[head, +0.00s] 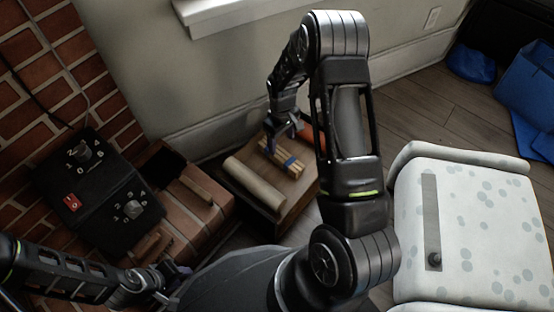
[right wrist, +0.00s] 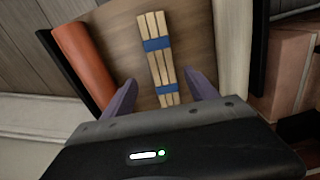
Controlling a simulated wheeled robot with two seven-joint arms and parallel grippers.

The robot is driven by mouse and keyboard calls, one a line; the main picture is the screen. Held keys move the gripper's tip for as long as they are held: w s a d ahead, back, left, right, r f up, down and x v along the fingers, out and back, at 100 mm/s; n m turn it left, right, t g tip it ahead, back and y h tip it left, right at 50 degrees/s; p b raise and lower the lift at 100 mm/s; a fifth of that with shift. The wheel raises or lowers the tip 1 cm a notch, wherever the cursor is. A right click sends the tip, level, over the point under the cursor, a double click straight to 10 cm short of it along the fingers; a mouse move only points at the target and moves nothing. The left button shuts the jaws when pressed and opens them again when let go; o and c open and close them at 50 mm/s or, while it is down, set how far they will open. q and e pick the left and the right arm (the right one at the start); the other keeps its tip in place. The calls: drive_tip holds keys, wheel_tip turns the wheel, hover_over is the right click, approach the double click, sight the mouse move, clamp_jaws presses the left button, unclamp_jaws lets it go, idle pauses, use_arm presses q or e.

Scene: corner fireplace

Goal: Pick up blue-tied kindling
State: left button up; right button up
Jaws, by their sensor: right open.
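The blue-tied kindling (head: 284,160) is a small bundle of pale sticks lying on a wooden tray (head: 238,190). In the right wrist view the bundle (right wrist: 155,50) shows two blue bands. My right gripper (head: 280,130) is over the far end of the bundle in the head view. In the right wrist view its two purple fingers (right wrist: 161,92) are apart, one on each side of the bundle's near end, with nothing gripped. My left gripper (head: 172,275) is low at the left, by the brick hearth, apart from the kindling. Its finger opening is too small to tell.
A pale roll (head: 255,183) lies left of the bundle on the tray, and an orange-red roll (right wrist: 83,62) lies on its other side. A black knob panel (head: 98,185) and brick hearth (head: 208,216) stand at left. A spotted white seat (head: 480,230) stands at right.

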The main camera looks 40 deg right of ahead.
sight(280, 153)
drive_tip(key=shift+r, duration=0.1)
drive_tip(key=shift+a+f+b, duration=0.1)
drive_tip(key=shift+f+b, duration=0.4)
drive_tip(key=shift+f, duration=0.85)
wheel_tip(280, 153, down, 4)
drive_tip(key=b, duration=0.2)
drive_tip(key=shift+s+a+f+b, duration=0.1)
drive_tip(key=shift+a+f+b, duration=0.1)
drive_tip(key=shift+b, duration=0.15)
drive_tip(key=shift+f, duration=0.45)
